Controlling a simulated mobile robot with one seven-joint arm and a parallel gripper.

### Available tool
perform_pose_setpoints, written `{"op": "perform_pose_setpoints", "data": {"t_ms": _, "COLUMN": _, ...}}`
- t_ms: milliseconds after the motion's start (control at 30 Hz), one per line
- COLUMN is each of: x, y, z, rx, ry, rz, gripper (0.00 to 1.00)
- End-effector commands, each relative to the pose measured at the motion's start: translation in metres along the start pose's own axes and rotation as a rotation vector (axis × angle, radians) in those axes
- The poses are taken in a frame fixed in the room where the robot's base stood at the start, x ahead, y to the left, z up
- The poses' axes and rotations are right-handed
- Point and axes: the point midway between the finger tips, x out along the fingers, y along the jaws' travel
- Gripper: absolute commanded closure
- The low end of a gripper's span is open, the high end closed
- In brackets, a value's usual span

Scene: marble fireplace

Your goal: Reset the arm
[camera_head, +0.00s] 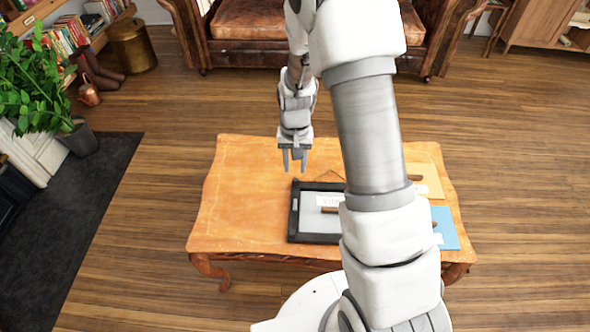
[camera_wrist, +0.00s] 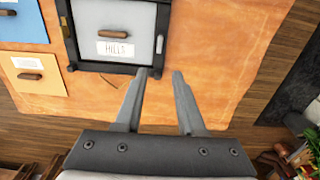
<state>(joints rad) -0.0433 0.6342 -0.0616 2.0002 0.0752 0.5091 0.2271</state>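My gripper (camera_head: 294,160) hangs above the back part of the orange wooden table (camera_head: 240,200), pointing down. In the wrist view its two fingers (camera_wrist: 160,75) stand apart with nothing between them, so it is open and empty. Beyond the fingertips in that view lies a grey panel in a dark frame (camera_wrist: 115,30), with a handle and a label that reads "HILLS". The same framed panel lies on the table in the head view (camera_head: 310,222), partly hidden behind my arm.
A yellow panel (camera_head: 428,172) and a blue panel (camera_head: 446,228) lie at the table's right side, partly behind my arm. A brown sofa (camera_head: 250,25) stands behind. A potted plant (camera_head: 78,138) stands at the left. The table's left half is bare.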

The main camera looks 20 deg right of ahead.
Motion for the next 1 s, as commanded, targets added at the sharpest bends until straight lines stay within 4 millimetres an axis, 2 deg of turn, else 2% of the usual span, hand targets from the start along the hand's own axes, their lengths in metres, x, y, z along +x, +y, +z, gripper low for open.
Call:
{"op": "perform_pose_setpoints", "data": {"t_ms": 533, "x": -0.002, "y": 0.0, "z": 0.0, "rx": 0.0, "ry": 0.0, "rz": 0.0, "gripper": 0.61}}
{"op": "perform_pose_setpoints", "data": {"t_ms": 633, "x": -0.009, "y": 0.0, "z": 0.0, "rx": -0.003, "ry": 0.008, "rz": -0.003, "gripper": 0.61}}
{"op": "perform_pose_setpoints", "data": {"t_ms": 767, "x": -0.038, "y": -0.001, "z": 0.002, "rx": -0.019, "ry": 0.037, "rz": -0.017, "gripper": 0.61}}
{"op": "perform_pose_setpoints", "data": {"t_ms": 1000, "x": -0.122, "y": 0.003, "z": 0.022, "rx": -0.073, "ry": 0.123, "rz": -0.051, "gripper": 0.61}}
